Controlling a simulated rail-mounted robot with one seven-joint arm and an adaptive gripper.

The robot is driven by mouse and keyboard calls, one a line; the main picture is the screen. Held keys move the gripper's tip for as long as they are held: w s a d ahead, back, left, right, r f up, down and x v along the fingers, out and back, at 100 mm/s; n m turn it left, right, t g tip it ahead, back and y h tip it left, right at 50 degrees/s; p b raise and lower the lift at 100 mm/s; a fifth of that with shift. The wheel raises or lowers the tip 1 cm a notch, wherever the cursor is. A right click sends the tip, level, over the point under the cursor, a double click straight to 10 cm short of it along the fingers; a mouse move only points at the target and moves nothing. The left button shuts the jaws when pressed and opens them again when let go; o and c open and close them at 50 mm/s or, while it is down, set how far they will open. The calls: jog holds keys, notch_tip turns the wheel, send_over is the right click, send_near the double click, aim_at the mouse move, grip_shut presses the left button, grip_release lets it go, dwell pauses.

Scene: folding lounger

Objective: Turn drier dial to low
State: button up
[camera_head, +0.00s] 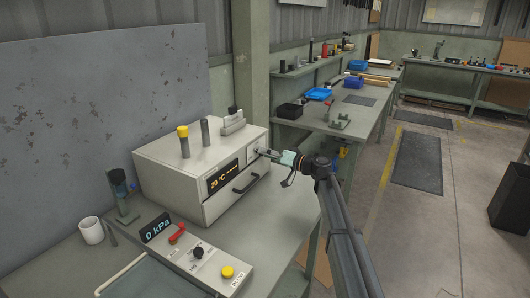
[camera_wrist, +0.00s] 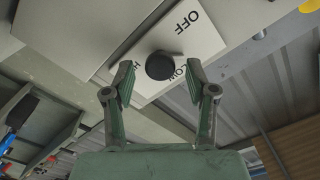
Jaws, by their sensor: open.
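The drier (camera_head: 175,182) is a pale box on the bench, with a "20 °C" display and a black-handled drawer on its front. Its black round dial (camera_wrist: 160,66) sits on a white label plate (camera_wrist: 205,40) in the wrist view. "OFF" is readable, "LOW" is partly covered by the dial, and only an "H" shows of a third label. I cannot tell where the dial points. My gripper (camera_wrist: 161,78) is open, with one fingertip on each side of the dial and visible gaps between. In the head view my gripper (camera_head: 271,154) is at the drier's upper right front.
A control box (camera_head: 200,258) with a "0 kPa" display, red lever and yellow button stands in front of the drier. A white mug (camera_head: 91,230) is at left. Yellow-capped (camera_head: 184,142) and grey (camera_head: 205,133) cylinders stand on the drier's top. A cluttered bench lies behind.

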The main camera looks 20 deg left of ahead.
jog(key=shift+a, duration=0.55)
grip_shut()
jog(key=shift+m, duration=0.4)
jog(key=m+b, duration=0.1)
jog(key=m, duration=0.8)
jog(key=shift+w, duration=0.1)
dwell(0.4)
